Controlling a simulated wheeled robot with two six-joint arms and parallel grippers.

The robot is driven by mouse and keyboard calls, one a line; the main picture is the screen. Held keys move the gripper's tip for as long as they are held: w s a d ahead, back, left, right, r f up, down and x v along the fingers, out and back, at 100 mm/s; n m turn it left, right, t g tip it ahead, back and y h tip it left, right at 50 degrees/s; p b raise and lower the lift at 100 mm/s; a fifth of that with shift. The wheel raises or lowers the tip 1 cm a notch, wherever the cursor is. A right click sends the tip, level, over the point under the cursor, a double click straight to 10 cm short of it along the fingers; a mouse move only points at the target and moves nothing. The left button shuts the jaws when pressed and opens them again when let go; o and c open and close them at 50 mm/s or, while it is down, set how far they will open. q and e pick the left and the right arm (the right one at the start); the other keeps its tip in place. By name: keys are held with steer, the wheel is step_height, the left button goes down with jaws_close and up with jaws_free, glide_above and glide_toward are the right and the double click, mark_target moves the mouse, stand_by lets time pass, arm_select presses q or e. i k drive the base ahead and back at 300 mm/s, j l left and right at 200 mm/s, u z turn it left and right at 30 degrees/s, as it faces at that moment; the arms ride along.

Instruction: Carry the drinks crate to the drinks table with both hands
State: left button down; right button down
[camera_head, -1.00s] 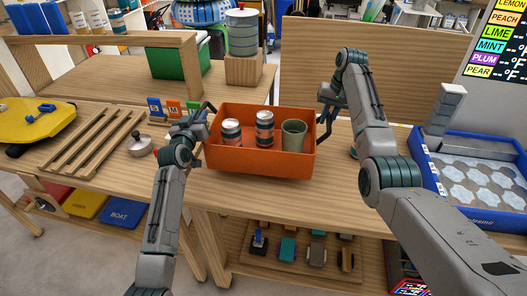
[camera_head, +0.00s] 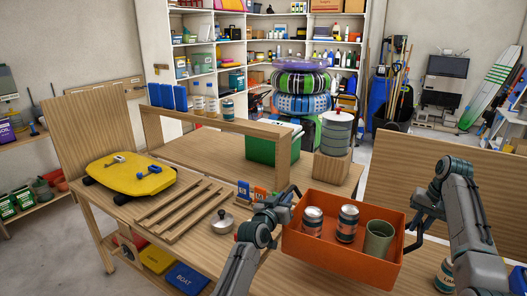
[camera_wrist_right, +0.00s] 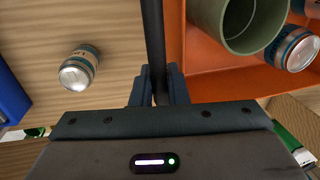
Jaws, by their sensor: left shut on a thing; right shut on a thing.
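The orange drinks crate (camera_head: 335,258) is at the lower right of the head view. It holds two cans (camera_head: 347,224) and a green cup (camera_head: 379,240). My left gripper (camera_head: 284,203) is shut at the crate's left end, on what looks like its handle. My right gripper (camera_head: 416,222) is shut on the dark handle at the right end. In the right wrist view the right gripper (camera_wrist_right: 156,92) grips this dark bar (camera_wrist_right: 153,35), beside the crate wall (camera_wrist_right: 205,75). The crate looks about level; its underside is hidden. I cannot tell which surface is the drinks table.
A loose can (camera_wrist_right: 78,70) stands on wood outside the crate. A green box (camera_head: 272,146) and a stacked container (camera_head: 335,133) are behind the crate.

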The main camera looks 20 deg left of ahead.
mark_target(215, 140)
steer(key=j+u, duration=0.2)
steer(key=i+j+u, duration=0.25)
steer(key=j, duration=0.15)
steer(key=j+u, duration=0.35)
steer(key=i+j+u, duration=0.1)
steer(key=u, duration=0.2)
steer(key=i+j+u, duration=0.15)
steer(key=u, duration=0.2)
steer(key=i+j+u, duration=0.25)
steer(key=u, duration=0.2)
steer(key=i+u, duration=0.45)
steer(key=i+j+u, duration=0.2)
steer(key=i, duration=1.15)
steer(key=i+l+u, duration=0.15)
steer(key=i, duration=1.2)
steer(key=i+z, duration=0.15)
steer(key=i, duration=0.3)
steer(key=i+j+z, duration=0.15)
steer(key=i, duration=0.3)
steer(key=i+z, duration=0.85)
steer(key=i+j, duration=0.05)
steer(key=i, duration=0.05)
